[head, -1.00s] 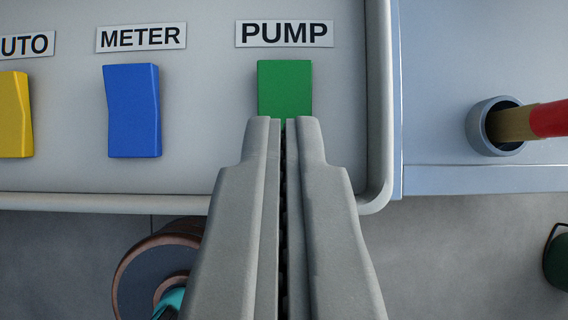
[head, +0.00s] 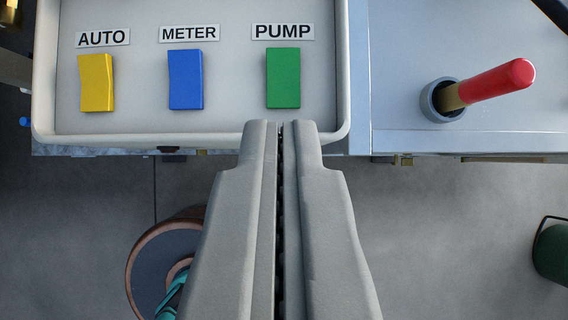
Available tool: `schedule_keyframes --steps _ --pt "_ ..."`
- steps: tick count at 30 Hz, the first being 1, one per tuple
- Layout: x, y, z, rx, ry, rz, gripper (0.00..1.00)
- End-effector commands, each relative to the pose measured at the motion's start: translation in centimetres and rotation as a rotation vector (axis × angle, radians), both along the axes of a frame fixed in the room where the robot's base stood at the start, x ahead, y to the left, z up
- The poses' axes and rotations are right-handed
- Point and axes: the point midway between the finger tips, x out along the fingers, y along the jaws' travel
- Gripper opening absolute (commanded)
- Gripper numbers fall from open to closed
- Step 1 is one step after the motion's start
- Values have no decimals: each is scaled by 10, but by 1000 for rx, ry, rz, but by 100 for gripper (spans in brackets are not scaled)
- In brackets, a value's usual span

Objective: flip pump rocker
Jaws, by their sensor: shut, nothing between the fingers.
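The green pump rocker (head: 283,78) sits under the PUMP label (head: 283,31) on the light grey panel (head: 230,118), and its whole face now shows. My gripper (head: 281,124) is shut and empty. In the picture its tips lie just below the green rocker, over the panel's lower rim, and appear apart from the rocker. I cannot tell for sure which way the rocker is tipped.
A blue METER rocker (head: 185,79) and a yellow AUTO rocker (head: 96,82) stand left of it. A red-handled lever (head: 497,82) rises from a collar at right. A reel (head: 152,262) and a green canister (head: 552,252) are below. Open floor (head: 450,240) lies at lower right.

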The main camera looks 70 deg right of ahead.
Motion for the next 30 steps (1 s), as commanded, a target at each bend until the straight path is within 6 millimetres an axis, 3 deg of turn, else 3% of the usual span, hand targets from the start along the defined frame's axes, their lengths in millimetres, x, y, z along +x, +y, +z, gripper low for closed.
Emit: schedule_keyframes --steps 6,12,30 --pt "-10 -27 22 0 0 -3 0" --pt "-16 -41 34 0 2 -2 0" --pt "-18 -45 37 0 0 -4 0"
